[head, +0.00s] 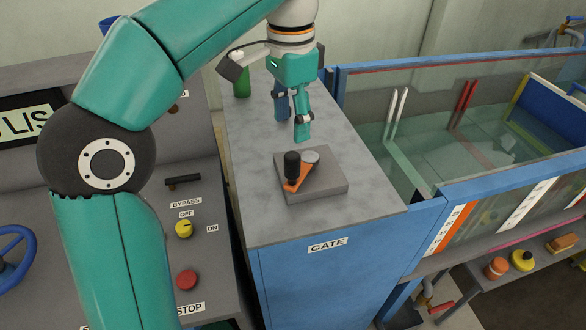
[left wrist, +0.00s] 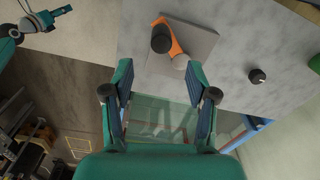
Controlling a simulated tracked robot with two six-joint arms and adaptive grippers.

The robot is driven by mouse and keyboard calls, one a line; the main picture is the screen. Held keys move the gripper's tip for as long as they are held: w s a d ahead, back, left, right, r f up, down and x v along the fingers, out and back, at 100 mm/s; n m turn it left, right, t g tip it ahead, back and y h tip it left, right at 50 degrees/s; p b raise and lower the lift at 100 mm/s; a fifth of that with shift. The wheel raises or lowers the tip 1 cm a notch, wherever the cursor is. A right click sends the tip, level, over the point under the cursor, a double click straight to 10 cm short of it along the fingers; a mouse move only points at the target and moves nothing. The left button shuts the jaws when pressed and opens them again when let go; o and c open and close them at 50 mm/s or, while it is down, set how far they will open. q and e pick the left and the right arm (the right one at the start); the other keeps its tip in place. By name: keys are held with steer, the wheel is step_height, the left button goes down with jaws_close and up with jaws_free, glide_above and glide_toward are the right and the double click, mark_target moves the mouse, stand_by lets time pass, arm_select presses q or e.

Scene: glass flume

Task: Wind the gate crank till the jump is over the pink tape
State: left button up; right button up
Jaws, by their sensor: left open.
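The gate crank has an orange arm (head: 299,184) with an upright black knob (head: 291,166) and a grey hub. It sits on a square grey plate (head: 330,185) on top of the GATE cabinet (head: 310,290). My left gripper (head: 296,122) is open and empty, behind the crank and apart from it. In the left wrist view the knob (left wrist: 161,40) lies beyond my open fingers (left wrist: 160,80). A thin pink strip (head: 512,236) runs along the flume's lower near edge. Pale broken water (head: 465,148) shows in the flume.
A green cylinder (head: 241,84) stands at the cabinet's back. The control desk on the left carries a yellow knob (head: 183,229), a red STOP button (head: 187,279) and a blue wheel (head: 10,254). The flume's blue rail (head: 510,183) borders the cabinet's right side.

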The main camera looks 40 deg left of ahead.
mark_target(294, 167)
arm_select(q)
steer(key=f, duration=0.1)
steer(key=w+f, duration=0.1)
steer(key=f, duration=0.1)
steer(key=shift+w+f, duration=0.15)
steer(key=f, duration=0.2)
steer(key=f+b, duration=0.1)
steer(key=f, duration=0.4)
steer(key=shift+s+f, duration=0.1)
steer(key=shift+s, duration=0.2)
steer(key=shift+w+f, duration=0.1)
steer(key=shift+f, duration=0.55)
arm_select(e)
steer(key=shift+w+f, duration=0.2)
steer(key=shift+f, duration=1)
arm_select(q)
steer(key=shift+c, duration=0.2)
jaws_close()
arm_select(e)
steer(key=shift+a, duration=0.1)
